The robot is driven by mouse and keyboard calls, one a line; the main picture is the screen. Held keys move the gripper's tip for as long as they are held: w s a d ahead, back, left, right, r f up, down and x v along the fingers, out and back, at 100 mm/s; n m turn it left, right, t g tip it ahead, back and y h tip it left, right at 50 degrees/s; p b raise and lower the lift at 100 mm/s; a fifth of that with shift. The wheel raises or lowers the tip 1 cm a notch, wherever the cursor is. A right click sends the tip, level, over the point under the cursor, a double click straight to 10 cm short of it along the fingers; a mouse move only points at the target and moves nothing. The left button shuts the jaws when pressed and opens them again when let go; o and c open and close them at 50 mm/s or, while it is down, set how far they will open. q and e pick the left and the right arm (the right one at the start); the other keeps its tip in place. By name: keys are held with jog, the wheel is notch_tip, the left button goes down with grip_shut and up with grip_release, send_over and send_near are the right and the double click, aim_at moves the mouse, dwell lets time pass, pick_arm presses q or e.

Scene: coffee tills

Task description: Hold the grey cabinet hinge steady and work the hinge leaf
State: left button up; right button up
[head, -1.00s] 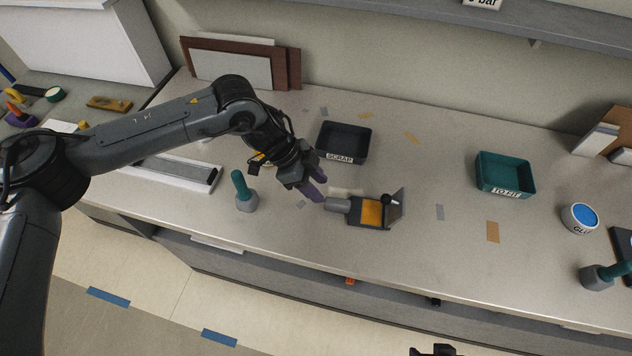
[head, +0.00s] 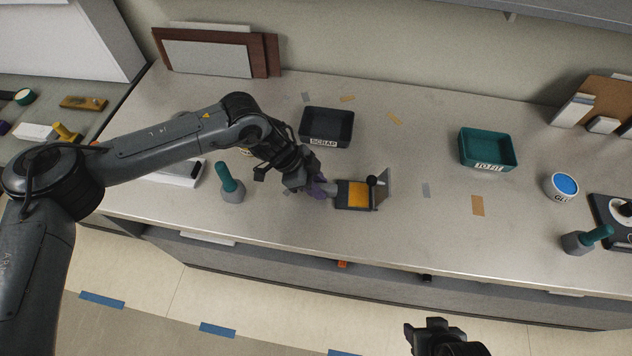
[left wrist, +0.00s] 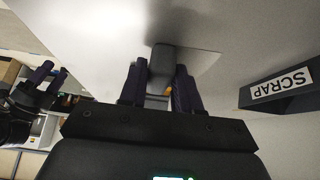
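The grey cabinet hinge lies on the bench in the head view, with an orange-topped body (head: 357,194), a raised grey leaf (head: 384,187) on its right and a dark knob (head: 371,180) by the leaf. Its stubby grey handle points left and shows in the left wrist view (left wrist: 161,68). My left gripper (head: 320,187) has its purple fingers on both sides of this handle; a narrow gap shows beside one finger. My right gripper, with two purple fingers apart, shows at the left of the left wrist view (left wrist: 49,77); it is empty.
The black SCRAP tray (head: 327,127) stands behind the hinge. A green-handled tool (head: 231,184) stands left of it. A teal TO FIT tray (head: 487,150), a glue pot (head: 562,187) and another green-handled tool (head: 587,239) are to the right. The bench in front of the hinge is clear.

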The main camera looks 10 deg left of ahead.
pick_arm(q)
jog(key=shift+o, duration=0.7)
grip_shut()
jog(key=shift+f, duration=0.1)
jog(key=o, duration=0.6)
grip_release()
grip_shut()
dwell(0.3)
